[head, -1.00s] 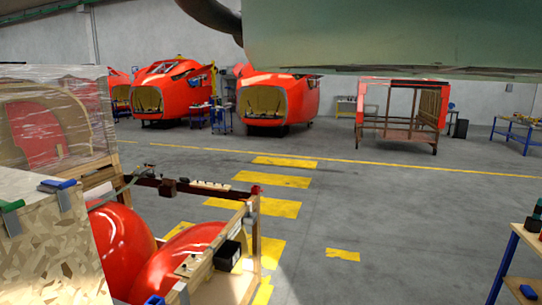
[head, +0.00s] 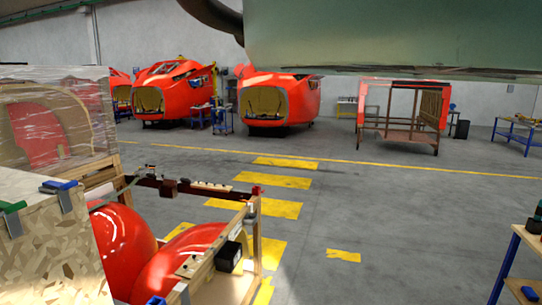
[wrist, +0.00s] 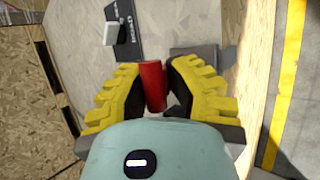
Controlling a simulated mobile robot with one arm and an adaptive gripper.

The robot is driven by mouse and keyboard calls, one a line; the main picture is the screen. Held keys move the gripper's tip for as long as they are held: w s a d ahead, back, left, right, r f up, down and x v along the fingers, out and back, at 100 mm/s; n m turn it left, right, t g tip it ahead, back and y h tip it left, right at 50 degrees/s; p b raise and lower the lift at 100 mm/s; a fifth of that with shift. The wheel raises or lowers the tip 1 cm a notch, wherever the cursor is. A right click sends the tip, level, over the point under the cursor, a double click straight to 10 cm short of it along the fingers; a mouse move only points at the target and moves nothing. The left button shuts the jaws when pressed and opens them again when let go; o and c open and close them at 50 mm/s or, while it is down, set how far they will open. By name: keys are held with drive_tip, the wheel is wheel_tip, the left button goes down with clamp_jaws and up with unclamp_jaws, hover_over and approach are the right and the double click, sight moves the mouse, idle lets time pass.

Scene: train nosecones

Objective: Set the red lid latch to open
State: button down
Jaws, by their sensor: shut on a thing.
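In the wrist view, my gripper (wrist: 156,76) has two yellow ribbed fingers with black inner pads. They are shut on a red upright cylinder (wrist: 152,86), which looks like the handle of the red lid latch. I cannot tell the latch's setting. My gripper does not show in the head view.
Chipboard panels flank my gripper in the wrist view, with floor and a yellow stripe (wrist: 287,80) at right. In the head view, an open wooden crate (head: 250,250) holds red rounded shells (head: 195,250) at lower left. A blue-framed table (head: 520,240) stands at right. The middle floor is clear.

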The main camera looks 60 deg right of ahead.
drive_tip(key=c, duration=1.2)
unclamp_jaws()
drive_tip(key=shift+a+r, duration=0.2)
drive_tip(key=o, duration=0.3)
drive_tip(key=shift+d+f, duration=0.1)
drive_tip(key=v, duration=1.1)
drive_tip(key=shift+s+r, duration=0.2)
drive_tip(key=shift+r, duration=0.1)
drive_tip(key=shift+s, duration=0.1)
drive_tip(key=shift+s, duration=0.1)
